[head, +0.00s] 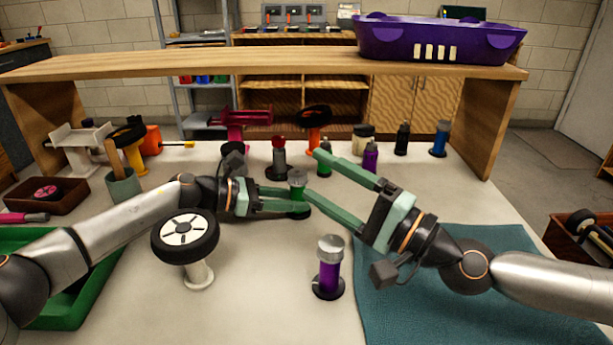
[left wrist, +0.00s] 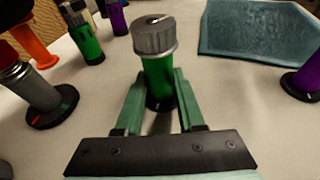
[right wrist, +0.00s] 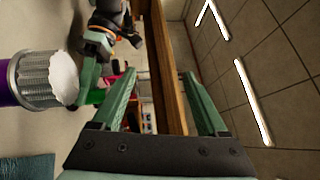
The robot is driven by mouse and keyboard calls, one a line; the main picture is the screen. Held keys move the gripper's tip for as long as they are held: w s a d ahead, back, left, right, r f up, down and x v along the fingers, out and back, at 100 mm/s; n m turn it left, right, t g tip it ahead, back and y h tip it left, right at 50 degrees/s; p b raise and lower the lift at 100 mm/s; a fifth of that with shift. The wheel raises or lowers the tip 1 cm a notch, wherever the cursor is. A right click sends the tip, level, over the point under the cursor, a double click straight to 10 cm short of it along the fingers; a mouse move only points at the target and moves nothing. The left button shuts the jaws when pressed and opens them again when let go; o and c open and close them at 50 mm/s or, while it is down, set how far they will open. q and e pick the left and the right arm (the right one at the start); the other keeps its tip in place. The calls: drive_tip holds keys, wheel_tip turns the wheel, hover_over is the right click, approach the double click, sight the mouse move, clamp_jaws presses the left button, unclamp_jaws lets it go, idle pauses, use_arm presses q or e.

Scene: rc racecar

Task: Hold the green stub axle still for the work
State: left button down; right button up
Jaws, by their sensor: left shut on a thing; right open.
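The green stub axle (head: 297,193), with a ridged grey cap, stands upright on the table in the middle of the head view. It also shows in the left wrist view (left wrist: 159,85). My left gripper (head: 303,203) is shut on its green body below the cap, one finger on each side. My right gripper (head: 312,175) is open and empty; its fingertips point left, close to the capped end. In the right wrist view its fingers (right wrist: 163,88) stand wide apart, with nothing gripped between them.
A purple axle with a grey cap (head: 328,270) stands in front, beside the teal mat (head: 470,300). A wheel (head: 186,237) rests on a white stand (head: 198,273) at the left. Several more capped posts stand behind. A wooden shelf (head: 250,62) spans the back.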

drive_tip(key=s+a+r+n+g, duration=0.1)
drive_tip(key=s+a+n+g, duration=0.15)
drive_tip(key=n, duration=0.95)
drive_tip(key=m+t+h, duration=0.2)
drive_tip(key=m+h, duration=0.6)
drive_tip(key=m, duration=2.4)
approach(301, 175)
drive_tip(key=shift+g, duration=0.25)
drive_tip(key=x, duration=0.8)
drive_tip(key=shift+w+a, duration=0.15)
drive_tip(key=shift+w, duration=0.15)
drive_tip(key=shift+c, duration=0.3)
clamp_jaws()
